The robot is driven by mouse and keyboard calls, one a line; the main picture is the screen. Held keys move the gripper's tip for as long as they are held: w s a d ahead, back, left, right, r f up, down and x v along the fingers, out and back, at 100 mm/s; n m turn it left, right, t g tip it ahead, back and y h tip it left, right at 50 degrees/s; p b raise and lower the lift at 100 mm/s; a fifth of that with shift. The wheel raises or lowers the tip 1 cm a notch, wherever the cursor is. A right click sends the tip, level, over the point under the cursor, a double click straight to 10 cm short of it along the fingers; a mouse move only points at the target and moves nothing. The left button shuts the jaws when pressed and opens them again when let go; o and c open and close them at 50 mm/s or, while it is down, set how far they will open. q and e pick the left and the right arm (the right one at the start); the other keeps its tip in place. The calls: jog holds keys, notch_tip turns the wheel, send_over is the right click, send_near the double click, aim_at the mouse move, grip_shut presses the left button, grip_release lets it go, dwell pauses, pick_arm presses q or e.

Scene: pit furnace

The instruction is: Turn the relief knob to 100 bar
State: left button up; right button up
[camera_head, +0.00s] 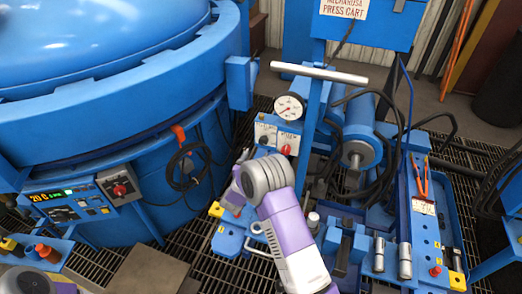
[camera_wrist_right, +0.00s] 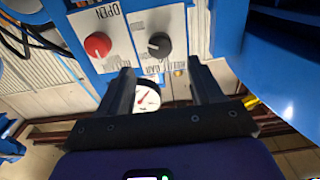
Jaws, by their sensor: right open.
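The relief knob is black with a pale pointer mark, on a white label panel in the right wrist view (camera_wrist_right: 159,45). In the head view it is the small dark knob (camera_head: 264,140) on the left half of the panel. My right gripper (camera_wrist_right: 161,68) is open and empty. Its two dark fingers point toward the panel, with the black knob beyond and between their tips, apart from them. In the head view the right gripper (camera_head: 242,162) is partly hidden by my wrist. The knob's scale numbers are too small to read. My left gripper is not in view.
A red knob (camera_wrist_right: 98,45) sits beside the black one. A round white gauge (camera_head: 290,107) stands just above the panel; its reading is not legible. A blue post (camera_head: 313,115) rises right of the panel. The large blue furnace (camera_head: 110,120) fills the left side.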

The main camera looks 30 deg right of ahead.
aim_at(262, 143)
jog(key=b+x, duration=0.1)
jog(key=x, duration=0.2)
jog(key=b+x, duration=0.1)
jog(key=x, duration=0.3)
jog(key=shift+w+d+f, duration=0.2)
jog(key=shift+w, duration=0.05)
jog(key=c, duration=1)
jog(key=shift+c, duration=0.2)
